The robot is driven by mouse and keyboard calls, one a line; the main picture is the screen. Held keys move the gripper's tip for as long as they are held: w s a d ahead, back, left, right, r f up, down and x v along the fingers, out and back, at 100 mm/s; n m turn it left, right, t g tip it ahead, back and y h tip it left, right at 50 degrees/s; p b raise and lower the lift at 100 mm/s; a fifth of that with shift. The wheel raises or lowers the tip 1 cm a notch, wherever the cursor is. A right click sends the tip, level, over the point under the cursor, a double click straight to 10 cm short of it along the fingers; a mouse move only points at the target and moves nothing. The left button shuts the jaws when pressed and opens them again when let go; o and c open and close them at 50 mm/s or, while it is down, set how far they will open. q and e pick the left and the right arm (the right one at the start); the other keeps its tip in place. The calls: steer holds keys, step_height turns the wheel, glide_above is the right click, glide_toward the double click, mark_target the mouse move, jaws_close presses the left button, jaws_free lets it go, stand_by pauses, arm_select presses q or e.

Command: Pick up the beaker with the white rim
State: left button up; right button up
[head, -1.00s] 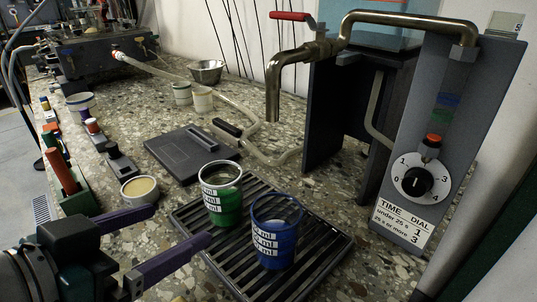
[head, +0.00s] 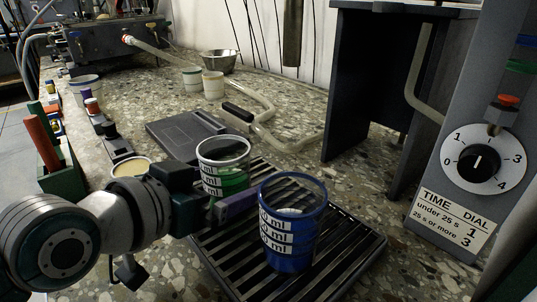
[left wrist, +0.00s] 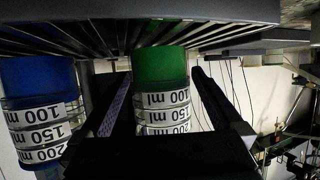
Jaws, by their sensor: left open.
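The beaker with the white rim (head: 222,152) has a green lower part and label bands. It stands upright on the slatted black rack. A blue beaker (head: 291,226) with a blue rim stands beside it, nearer and to the right. My left gripper (head: 238,190) is open at the white-rimmed beaker, with one purple finger in front of it. The other finger is hidden in the head view. In the left wrist view, which is upside down, the green beaker (left wrist: 160,68) is between the two fingers, and the blue beaker (left wrist: 38,85) is outside them. My right gripper is not in view.
The slatted rack (head: 345,262) carries both beakers. A flat dark plate (head: 180,134) and a shallow cup (head: 131,167) lie behind my arm. A grey panel with a dial (head: 481,161) stands at the right. Two white cups (head: 213,84) stand further back.

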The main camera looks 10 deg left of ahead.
arm_select(q)
steer(key=shift+w, duration=0.2)
steer(key=c, duration=1.3)
steer(key=shift+c, duration=0.5)
steer(key=shift+r, duration=0.1)
